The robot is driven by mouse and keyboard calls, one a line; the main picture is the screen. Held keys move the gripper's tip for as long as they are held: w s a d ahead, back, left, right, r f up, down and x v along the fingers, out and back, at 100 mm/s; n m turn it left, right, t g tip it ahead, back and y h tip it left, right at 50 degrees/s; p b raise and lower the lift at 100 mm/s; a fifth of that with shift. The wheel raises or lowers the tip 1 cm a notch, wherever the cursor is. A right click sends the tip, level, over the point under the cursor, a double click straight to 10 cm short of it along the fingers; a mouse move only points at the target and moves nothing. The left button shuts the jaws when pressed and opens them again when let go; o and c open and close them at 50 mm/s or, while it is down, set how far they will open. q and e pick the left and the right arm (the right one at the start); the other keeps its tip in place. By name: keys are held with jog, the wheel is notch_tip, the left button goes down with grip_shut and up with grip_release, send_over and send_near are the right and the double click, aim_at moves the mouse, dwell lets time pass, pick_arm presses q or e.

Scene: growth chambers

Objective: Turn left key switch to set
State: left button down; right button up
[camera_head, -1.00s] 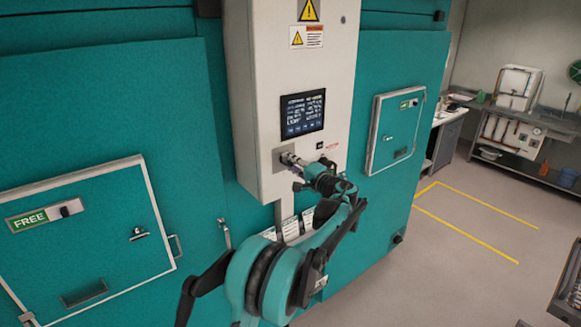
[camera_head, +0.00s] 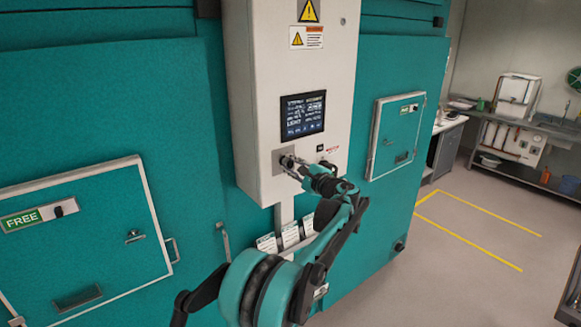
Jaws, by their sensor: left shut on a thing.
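The left key switch (camera_head: 286,161) sits on a small metal plate at the lower left of the white control box (camera_head: 265,120), under its screen. My left gripper (camera_head: 291,163) is at the switch, with its fingers shut on the key. The gripper and wrist cover most of the key, so I cannot read which position it points to. My left arm reaches up to it from the bottom of the view. My right gripper is not in view.
A lit screen (camera_head: 303,115) is above the switch. Teal chamber doors stand on both sides, the left one with a green FREE label (camera_head: 21,219). White tags (camera_head: 290,234) hang below the box. The floor (camera_head: 440,260) at the right is clear.

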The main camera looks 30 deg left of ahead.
pick_arm(q)
jog(key=shift+f, duration=0.1)
dwell(0.4)
jog(key=c, duration=1.3)
grip_release()
jog(key=v, duration=1.2)
jog(key=shift+s+f, duration=0.1)
